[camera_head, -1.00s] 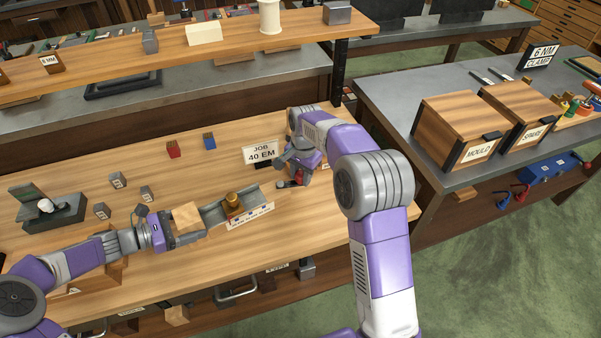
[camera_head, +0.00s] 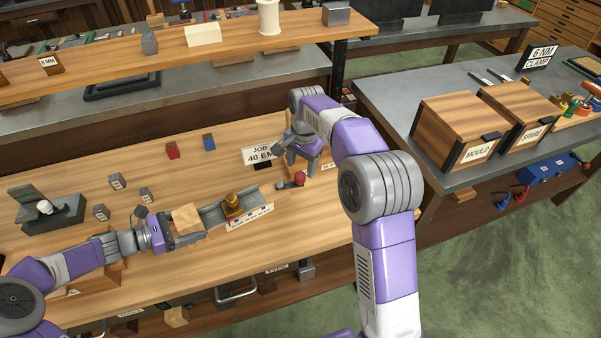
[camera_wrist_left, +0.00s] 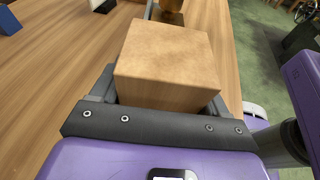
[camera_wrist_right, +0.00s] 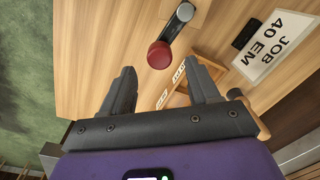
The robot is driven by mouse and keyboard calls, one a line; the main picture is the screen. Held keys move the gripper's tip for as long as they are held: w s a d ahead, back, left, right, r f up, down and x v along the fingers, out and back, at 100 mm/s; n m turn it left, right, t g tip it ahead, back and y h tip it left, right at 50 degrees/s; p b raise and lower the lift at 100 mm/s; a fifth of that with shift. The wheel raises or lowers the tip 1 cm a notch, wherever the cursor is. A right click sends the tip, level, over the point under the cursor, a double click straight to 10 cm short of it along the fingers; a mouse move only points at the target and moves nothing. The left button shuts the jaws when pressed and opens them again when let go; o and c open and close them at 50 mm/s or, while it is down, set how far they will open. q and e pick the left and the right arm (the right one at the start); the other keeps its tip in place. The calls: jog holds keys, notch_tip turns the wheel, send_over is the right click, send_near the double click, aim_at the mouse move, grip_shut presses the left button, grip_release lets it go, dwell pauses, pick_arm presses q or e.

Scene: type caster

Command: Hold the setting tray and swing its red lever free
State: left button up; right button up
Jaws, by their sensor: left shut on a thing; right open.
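The setting tray (camera_head: 213,216) is a grey metal channel on the wooden bench, with a brass-coloured piece (camera_head: 232,203) in it and a light wooden block (camera_head: 186,217) at its left end. My left gripper (camera_head: 176,235) is shut on that block, which fills its jaws in the left wrist view (camera_wrist_left: 165,65). The red lever (camera_head: 299,178) lies near the tray's right end; its round red knob (camera_wrist_right: 159,55) and dark arm show in the right wrist view. My right gripper (camera_wrist_right: 160,88) is open and empty, apart from the knob, which is ahead of its fingers.
A JOB 40 EM sign (camera_head: 258,155) stands behind the tray, close to my right gripper. A raised wooden shelf (camera_head: 110,75) runs along the back.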

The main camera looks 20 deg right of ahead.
notch_tip(320, 180, up, 7)
jog(key=shift+s, duration=0.15)
